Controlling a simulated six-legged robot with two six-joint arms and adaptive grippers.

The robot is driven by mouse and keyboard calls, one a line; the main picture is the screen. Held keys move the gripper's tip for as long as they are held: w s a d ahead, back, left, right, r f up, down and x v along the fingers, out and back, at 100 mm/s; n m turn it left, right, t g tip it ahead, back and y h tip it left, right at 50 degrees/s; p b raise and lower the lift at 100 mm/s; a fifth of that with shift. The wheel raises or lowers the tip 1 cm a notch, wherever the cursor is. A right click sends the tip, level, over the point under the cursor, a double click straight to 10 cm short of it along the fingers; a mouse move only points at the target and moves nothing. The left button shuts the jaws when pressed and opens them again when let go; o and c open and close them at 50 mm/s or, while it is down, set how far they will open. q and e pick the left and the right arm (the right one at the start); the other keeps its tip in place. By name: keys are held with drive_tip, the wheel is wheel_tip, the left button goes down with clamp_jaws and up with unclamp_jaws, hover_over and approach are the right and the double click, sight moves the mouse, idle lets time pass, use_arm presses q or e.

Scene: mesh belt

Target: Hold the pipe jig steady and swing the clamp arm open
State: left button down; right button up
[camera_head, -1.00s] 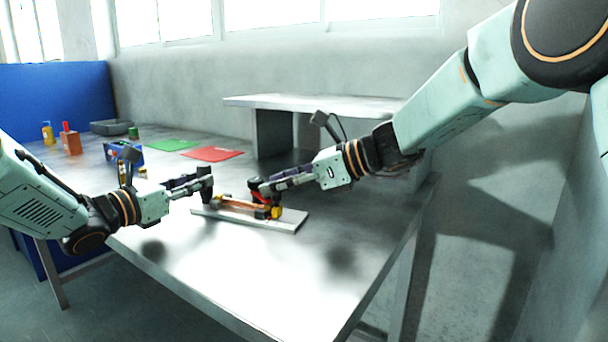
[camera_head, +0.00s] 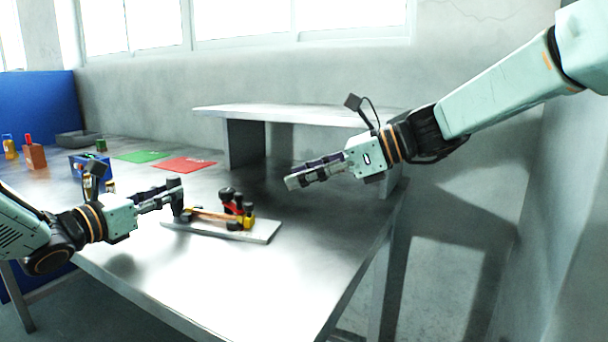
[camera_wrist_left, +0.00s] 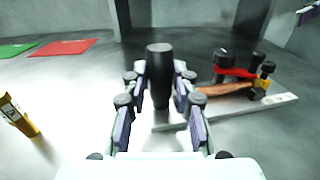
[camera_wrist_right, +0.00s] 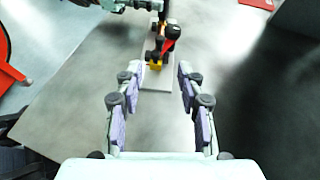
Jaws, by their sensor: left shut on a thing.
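The pipe jig has a pale base plate (camera_head: 262,232) on the metal table, with a copper-coloured pipe (camera_wrist_left: 214,90) lying along it. A red clamp arm (camera_wrist_left: 236,73) with a black knob (camera_wrist_left: 223,57) and a yellow block (camera_wrist_left: 267,67) sit at its right end. The red arm stands at an angle to the pipe in the right wrist view (camera_wrist_right: 168,46). My left gripper (camera_head: 174,194) is shut on the black post (camera_wrist_left: 159,75) at the jig's left end. My right gripper (camera_head: 291,182) is open and empty, raised to the right of the jig and apart from it.
A red mat (camera_head: 184,164) and a green mat (camera_head: 143,156) lie behind the jig. A blue bin (camera_head: 84,163), bottles and a grey tray (camera_head: 78,138) stand at the left. A raised shelf (camera_head: 290,113) is at the back right. The front of the table is clear.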

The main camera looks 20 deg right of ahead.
drive_tip(key=n+g+h, duration=0.2)
drive_tip(key=n+h, duration=0.8)
drive_tip(key=n, duration=1.9)
approach(238, 194)
drive_tip(key=x, duration=0.8)
drive_tip(key=shift+w+f, duration=0.2)
drive_tip(key=shift+f, duration=0.1)
clamp_jaws()
